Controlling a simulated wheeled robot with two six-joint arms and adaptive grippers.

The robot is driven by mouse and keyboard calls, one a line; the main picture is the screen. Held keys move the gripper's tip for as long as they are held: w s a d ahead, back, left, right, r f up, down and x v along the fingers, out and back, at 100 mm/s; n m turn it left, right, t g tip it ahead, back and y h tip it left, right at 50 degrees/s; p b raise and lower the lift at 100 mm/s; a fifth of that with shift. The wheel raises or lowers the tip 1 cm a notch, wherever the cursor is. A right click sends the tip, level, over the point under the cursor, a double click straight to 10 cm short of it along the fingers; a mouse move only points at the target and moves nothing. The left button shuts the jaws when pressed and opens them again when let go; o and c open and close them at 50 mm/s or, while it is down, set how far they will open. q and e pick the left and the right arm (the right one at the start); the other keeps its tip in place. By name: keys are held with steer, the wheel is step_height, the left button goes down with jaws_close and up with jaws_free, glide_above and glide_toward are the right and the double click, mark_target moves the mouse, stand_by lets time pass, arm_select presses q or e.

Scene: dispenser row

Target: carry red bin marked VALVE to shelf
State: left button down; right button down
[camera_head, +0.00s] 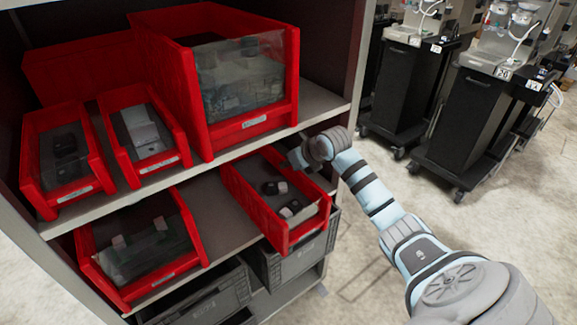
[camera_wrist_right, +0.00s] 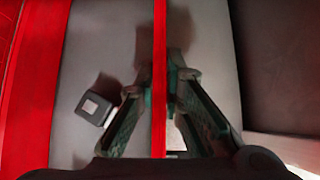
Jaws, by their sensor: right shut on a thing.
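A red bin (camera_head: 252,212) sits on the lower shelf at the right, its front reaching the shelf edge. It holds a few small dark parts with pale faces; its front label is too small to read. My right gripper (camera_head: 298,159) is at the bin's right side wall, towards the back. In the right wrist view, the fingers of my right gripper (camera_wrist_right: 166,92) lie on both sides of the thin red wall (camera_wrist_right: 160,45) and are shut on it. A small dark block (camera_wrist_right: 94,108) lies inside the bin. My left gripper is not in view.
Another red bin (camera_head: 95,270) stands at the lower left, with bare shelf between. Grey crates (camera_head: 300,262) sit below. Black carts (camera_head: 405,90) stand at the right beyond open floor.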

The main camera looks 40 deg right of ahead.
steer(key=shift+s+a, duration=0.1)
steer(key=shift+s, duration=0.15)
steer(key=shift+s+a+r, duration=0.1)
steer(key=shift+s+r, duration=0.05)
steer(key=shift+r, duration=0.05)
steer(key=shift+f, duration=0.15)
steer(key=c, duration=1.7)
jaws_free()
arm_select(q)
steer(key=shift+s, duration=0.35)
